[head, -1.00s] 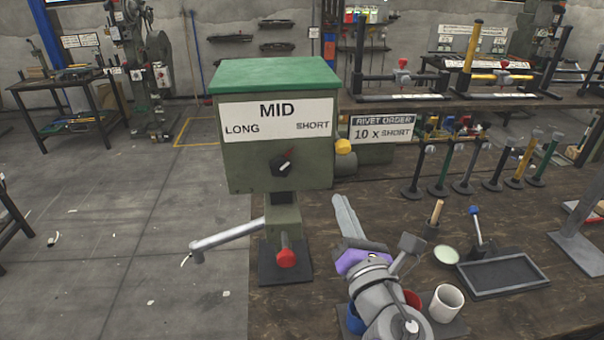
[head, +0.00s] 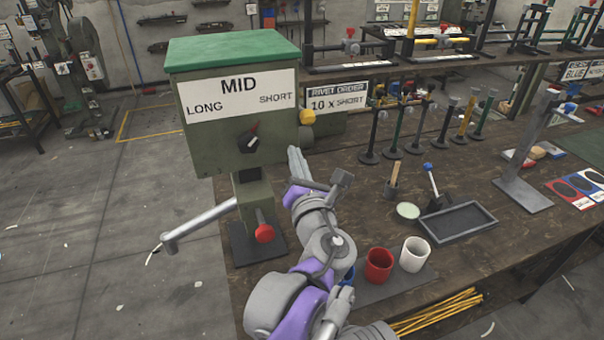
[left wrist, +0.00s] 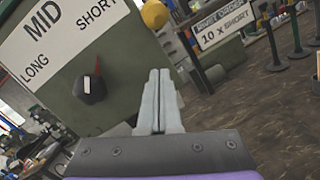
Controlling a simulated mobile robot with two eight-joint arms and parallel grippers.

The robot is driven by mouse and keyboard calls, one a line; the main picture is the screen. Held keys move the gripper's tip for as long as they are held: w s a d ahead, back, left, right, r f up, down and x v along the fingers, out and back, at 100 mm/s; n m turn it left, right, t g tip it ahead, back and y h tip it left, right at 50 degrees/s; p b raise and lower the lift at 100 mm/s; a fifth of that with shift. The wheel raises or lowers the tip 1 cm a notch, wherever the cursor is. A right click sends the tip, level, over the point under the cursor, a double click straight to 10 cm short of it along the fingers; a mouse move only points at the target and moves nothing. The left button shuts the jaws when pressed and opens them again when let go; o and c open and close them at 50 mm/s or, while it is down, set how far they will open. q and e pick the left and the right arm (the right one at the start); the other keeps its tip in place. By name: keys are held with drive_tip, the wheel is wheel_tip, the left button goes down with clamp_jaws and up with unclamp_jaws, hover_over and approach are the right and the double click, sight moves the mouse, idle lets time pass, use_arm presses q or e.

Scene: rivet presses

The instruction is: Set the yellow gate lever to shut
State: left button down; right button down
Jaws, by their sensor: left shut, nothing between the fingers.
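A green-lidded box machine (head: 235,100) stands on the bench, marked MID, LONG and SHORT, with a dark dial (head: 248,143) on its front. A yellow rounded knob (head: 307,117) sticks out on its right side; its shaft is mostly hidden, so I cannot read its setting. The knob also shows at the top of the left wrist view (left wrist: 154,14). My left gripper (head: 293,151) is shut and empty, its fingertips below the knob and apart from it, beside the box's right side. Its closed fingers (left wrist: 158,75) point up in the left wrist view. My right gripper is not in view.
A red knob (head: 264,232) sits low at the machine's front, and a grey bar (head: 198,226) reaches out left. A RIVET ORDER sign (head: 337,97) stands behind. Right lie a red cup (head: 378,265), white cup (head: 414,254) and dark tray (head: 458,222). Several upright tools stand farther back.

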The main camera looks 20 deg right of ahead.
sight(304, 114)
use_arm(q)
drive_tip(key=shift+w+d+r+p, duration=0.15)
drive_tip(key=shift+d+r, duration=0.15)
drive_tip(key=shift+r, duration=0.3)
drive_tip(key=shift+w+d+r+p, duration=0.1)
drive_tip(key=shift+w+d+r, duration=0.1)
drive_tip(key=shift+d+r, duration=0.25)
drive_tip(key=shift+w+d+r+p, duration=0.15)
drive_tip(key=shift+d+r, duration=0.05)
drive_tip(key=shift+r, duration=0.5)
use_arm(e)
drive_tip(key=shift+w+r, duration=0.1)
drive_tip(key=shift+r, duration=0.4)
